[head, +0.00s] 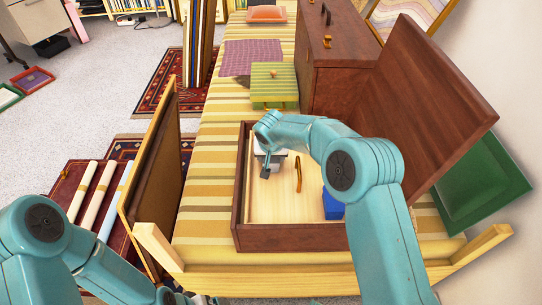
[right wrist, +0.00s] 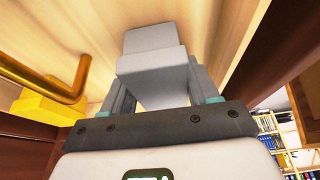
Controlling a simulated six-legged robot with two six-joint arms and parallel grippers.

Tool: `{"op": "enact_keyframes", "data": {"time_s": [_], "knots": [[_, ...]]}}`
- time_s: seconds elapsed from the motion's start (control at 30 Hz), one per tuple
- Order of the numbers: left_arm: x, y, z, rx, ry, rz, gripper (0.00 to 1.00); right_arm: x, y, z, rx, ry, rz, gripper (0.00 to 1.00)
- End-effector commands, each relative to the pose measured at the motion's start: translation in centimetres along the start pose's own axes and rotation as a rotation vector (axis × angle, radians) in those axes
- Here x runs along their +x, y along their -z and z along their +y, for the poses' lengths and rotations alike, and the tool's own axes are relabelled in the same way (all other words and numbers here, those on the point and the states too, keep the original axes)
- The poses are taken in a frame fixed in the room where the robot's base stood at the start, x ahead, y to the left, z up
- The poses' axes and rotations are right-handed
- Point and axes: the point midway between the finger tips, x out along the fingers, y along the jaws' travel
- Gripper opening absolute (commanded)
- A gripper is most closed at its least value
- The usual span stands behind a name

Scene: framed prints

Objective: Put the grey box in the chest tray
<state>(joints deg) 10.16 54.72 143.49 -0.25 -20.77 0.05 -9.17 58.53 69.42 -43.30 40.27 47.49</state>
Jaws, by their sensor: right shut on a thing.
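The grey box (right wrist: 150,62) is between the fingers of my right gripper (right wrist: 152,98) in the right wrist view, with its faces clear of the fingers at the top. In the head view my right gripper (head: 267,170) points down inside the open wooden chest, over the left part of the chest tray (head: 275,208), which has a pale wood bottom. The box is hard to tell from the gripper there. I cannot tell whether it touches the tray bottom. My left arm comes in at lower left; its gripper is not seen.
A brass handle (head: 298,174) rises mid-tray, also in the right wrist view (right wrist: 75,82). A blue block (head: 332,205) sits at the tray's right. The chest's raised lid (head: 430,110) leans right. A green-striped box (head: 273,84) stands behind. Bare tray bottom shows at the front.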

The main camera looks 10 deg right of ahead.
Motion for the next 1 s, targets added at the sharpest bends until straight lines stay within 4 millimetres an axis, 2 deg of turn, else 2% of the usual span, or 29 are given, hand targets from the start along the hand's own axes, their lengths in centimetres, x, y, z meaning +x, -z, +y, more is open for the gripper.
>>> {"op": "enact_keyframes", "data": {"time_s": [0.13,0.17,0.2,0.23,0.5,0.63,1.0], "knots": [[0.5,0.1,-0.2,-0.002,0.000,0.002,1.00,0.4,-0.2,0.0,0.000,0.000,0.001,0.25],[0.3,0.1,-0.2,-0.002,0.000,0.002,1.00,0.3,-0.1,0.0,0.000,0.000,0.000,0.66],[0.3,0.1,-0.1,-0.002,0.000,0.002,1.00,0.2,-0.1,0.0,0.000,0.000,0.000,0.79],[0.3,0.1,-0.1,-0.002,0.000,0.002,1.00,0.2,-0.1,0.0,0.000,0.000,0.000,0.85],[0.2,0.1,-0.1,-0.002,0.000,0.002,1.00,0.2,-0.1,0.0,0.000,0.000,0.000,0.85],[-0.3,0.0,0.1,0.001,0.000,0.000,1.00,-0.8,0.1,0.0,-0.001,0.001,0.001,0.85],[-1.9,-0.1,0.7,0.003,0.000,-0.002,1.00,-9.1,0.1,-0.1,0.000,0.002,0.001,0.85]]}}
